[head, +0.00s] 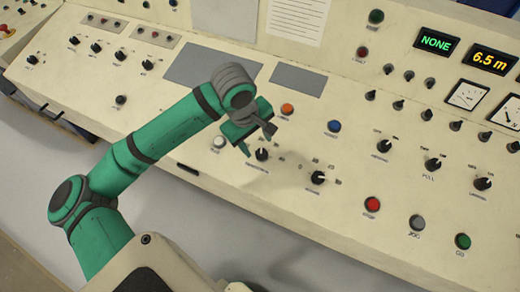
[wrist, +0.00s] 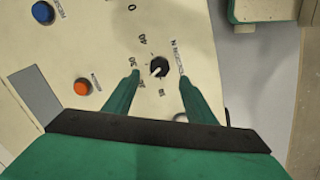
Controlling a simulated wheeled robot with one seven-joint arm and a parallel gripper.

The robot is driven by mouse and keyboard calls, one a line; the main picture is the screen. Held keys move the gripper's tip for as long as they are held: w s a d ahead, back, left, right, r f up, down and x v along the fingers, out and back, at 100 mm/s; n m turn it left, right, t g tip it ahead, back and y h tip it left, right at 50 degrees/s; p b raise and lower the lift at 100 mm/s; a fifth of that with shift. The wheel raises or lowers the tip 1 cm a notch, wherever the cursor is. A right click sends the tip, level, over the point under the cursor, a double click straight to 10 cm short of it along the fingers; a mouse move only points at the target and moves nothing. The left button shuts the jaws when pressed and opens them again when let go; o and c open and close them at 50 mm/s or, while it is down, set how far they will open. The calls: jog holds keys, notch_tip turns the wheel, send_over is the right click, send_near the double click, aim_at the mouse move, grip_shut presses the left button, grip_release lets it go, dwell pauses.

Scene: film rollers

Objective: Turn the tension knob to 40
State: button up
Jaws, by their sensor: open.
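A small black knob with a white pointer (head: 262,155) sits on the cream console, just below my gripper in the head view. It seems to be the tension knob, though its label is too blurred to read fully. In the wrist view the knob (wrist: 160,66) lies between the two green fingertips, close to their line. My gripper (head: 259,140) is open, with a finger on each side of the knob in the wrist view (wrist: 159,78). Contact cannot be told.
Another black knob (head: 318,178) stands to the right. An orange button (head: 287,109), a blue button (head: 333,127) and a white button (head: 219,142) surround the spot. Red (head: 372,204), grey (head: 417,222) and green (head: 463,241) buttons line the front right. Displays read NONE and 6.5 m.

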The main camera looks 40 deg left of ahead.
aim_at(261, 153)
jog(key=shift+x, duration=3.1)
jog(key=c, duration=1)
